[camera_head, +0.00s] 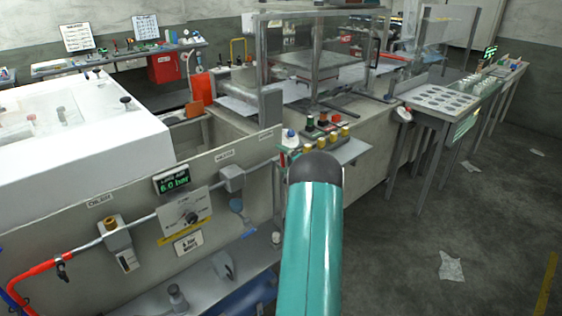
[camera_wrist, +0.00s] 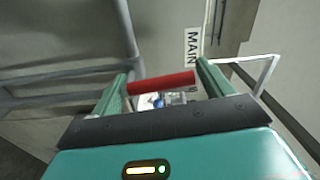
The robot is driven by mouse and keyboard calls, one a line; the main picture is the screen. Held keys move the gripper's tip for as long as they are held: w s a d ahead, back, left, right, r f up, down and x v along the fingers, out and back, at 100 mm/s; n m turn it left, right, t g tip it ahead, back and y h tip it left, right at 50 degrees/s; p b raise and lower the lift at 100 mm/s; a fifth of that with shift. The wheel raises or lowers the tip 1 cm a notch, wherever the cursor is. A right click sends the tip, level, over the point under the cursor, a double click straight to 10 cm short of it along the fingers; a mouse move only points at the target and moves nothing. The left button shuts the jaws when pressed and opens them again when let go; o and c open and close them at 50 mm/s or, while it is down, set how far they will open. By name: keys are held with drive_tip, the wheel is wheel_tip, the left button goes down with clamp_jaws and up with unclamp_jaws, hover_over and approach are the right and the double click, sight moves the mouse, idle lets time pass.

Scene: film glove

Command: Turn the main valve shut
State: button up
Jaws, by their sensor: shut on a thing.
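In the wrist view, a red handle (camera_wrist: 160,83), seemingly the main valve's lever, lies crosswise between the two green fingers of my gripper (camera_wrist: 164,72). The fingers are closed against its two ends. A white sign reading MAIN (camera_wrist: 193,47) is on the wall just beyond it. A blue part and pale metal show behind the handle, too small to make out. In the head view my teal arm hides the gripper and the handle.
Open floor (camera_head: 440,215) lies to the right.

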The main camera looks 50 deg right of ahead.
drive_tip(key=shift+m, duration=0.6)
drive_tip(key=shift+d+r, duration=0.1)
drive_tip(key=o, duration=1.3)
drive_tip(key=shift+d, duration=0.1)
drive_tip(key=shift+s, duration=0.1)
drive_tip(key=v, duration=1.3)
drive_tip(key=shift+s, duration=0.3)
